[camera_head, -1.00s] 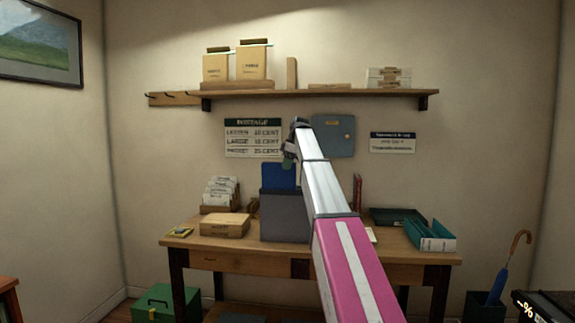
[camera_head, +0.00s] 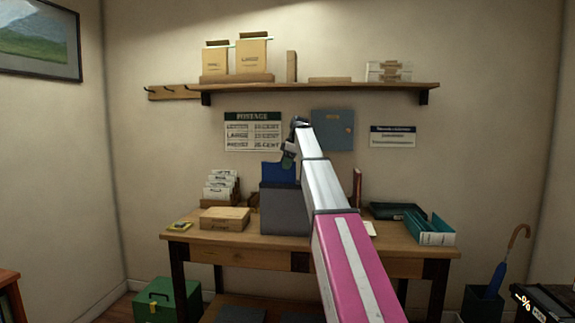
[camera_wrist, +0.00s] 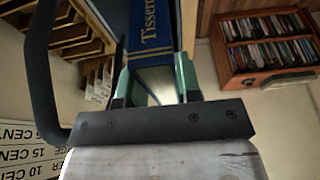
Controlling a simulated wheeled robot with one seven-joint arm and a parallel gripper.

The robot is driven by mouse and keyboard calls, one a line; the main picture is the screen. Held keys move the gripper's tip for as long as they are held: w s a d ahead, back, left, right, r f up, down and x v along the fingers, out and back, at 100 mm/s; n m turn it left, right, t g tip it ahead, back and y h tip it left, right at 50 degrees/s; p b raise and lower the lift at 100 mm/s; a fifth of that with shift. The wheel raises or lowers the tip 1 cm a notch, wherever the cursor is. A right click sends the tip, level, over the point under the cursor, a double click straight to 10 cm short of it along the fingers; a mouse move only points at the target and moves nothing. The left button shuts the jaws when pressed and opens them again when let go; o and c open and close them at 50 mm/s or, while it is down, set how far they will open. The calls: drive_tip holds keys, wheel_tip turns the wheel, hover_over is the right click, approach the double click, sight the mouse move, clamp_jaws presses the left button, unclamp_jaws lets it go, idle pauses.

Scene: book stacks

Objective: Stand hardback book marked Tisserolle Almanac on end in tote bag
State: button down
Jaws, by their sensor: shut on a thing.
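The blue hardback book (camera_head: 277,173) is upright above the dark grey tote bag (camera_head: 285,212) on the desk. The bag's front hides its lower part; I cannot tell how deep it sits inside. In the wrist view the book (camera_wrist: 152,38) shows a blue face with gold bands and the gold letters "Tisser". My gripper (camera_head: 288,157) is at the book's upper end. In the wrist view its green fingers (camera_wrist: 155,75) are shut on the book, one on each side.
A cardboard box (camera_head: 225,219) and a letter rack (camera_head: 221,188) stand left of the bag. A red book (camera_head: 357,187), a dark tray (camera_head: 395,211) and a teal file box (camera_head: 430,230) are to the right. A shelf (camera_head: 320,89) runs above.

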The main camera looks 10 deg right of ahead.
sight(287, 176)
drive_tip(key=shift+f, duration=0.2)
drive_tip(key=shift+f, duration=1.25)
drive_tip(key=shift+f, duration=0.15)
drive_tip(key=shift+f, duration=1.3)
drive_tip(key=c, duration=0.7)
unclamp_jaws()
drive_tip(key=shift+r, duration=0.15)
drive_tip(key=shift+r, duration=3.9)
drive_tip(key=shift+s, duration=0.15)
